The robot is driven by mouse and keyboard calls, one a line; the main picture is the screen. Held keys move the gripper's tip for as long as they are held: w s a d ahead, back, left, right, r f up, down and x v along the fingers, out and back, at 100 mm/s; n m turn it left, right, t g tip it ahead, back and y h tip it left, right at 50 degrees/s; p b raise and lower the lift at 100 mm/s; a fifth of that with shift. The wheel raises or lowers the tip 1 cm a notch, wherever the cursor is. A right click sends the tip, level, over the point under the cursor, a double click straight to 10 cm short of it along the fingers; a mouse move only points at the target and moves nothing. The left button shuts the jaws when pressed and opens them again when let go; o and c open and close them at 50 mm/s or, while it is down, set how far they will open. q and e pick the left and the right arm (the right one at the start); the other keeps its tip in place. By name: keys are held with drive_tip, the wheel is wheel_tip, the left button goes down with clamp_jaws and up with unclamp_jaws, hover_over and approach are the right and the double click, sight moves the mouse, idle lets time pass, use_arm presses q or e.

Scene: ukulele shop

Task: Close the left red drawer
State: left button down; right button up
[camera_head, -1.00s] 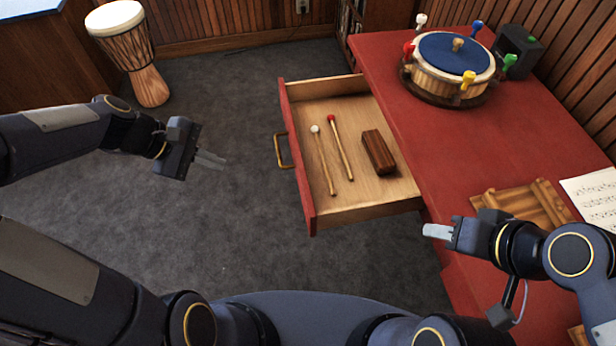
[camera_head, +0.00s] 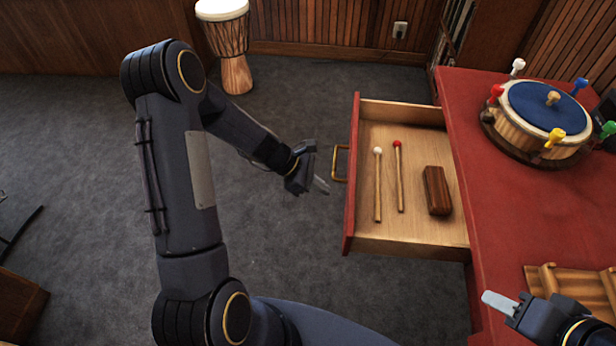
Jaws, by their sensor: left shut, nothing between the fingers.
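The left red drawer (camera_head: 351,190) is pulled out from the red desk (camera_head: 503,205), its red front facing left with a brass handle (camera_head: 339,163). Inside its pale wooden tray lie a white-tipped mallet (camera_head: 377,187), a red-tipped mallet (camera_head: 399,178) and a dark wooden block (camera_head: 437,190). My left gripper (camera_head: 321,186) is shut and empty, just left of the drawer front and slightly below the handle, seemingly apart from it. My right gripper (camera_head: 497,302) is at the lower right by the desk's near edge; its fingers look closed together, but I cannot tell for sure.
A round drum with a blue top (camera_head: 548,105) and coloured pegs stands on the desk. A ridged wooden piece (camera_head: 565,282) lies near my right gripper. A goblet drum (camera_head: 229,45) stands on the floor at the back.

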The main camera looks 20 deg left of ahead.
use_arm(q)
drive_tip(key=shift+w+d+f, duration=0.1)
drive_tip(key=shift+w+d, duration=0.2)
drive_tip(key=shift+d, duration=0.7)
drive_tip(key=shift+w+d, duration=0.25)
drive_tip(key=shift+d, duration=0.75)
use_arm(e)
drive_tip(key=shift+r, duration=0.2)
use_arm(q)
drive_tip(key=shift+d, duration=0.15)
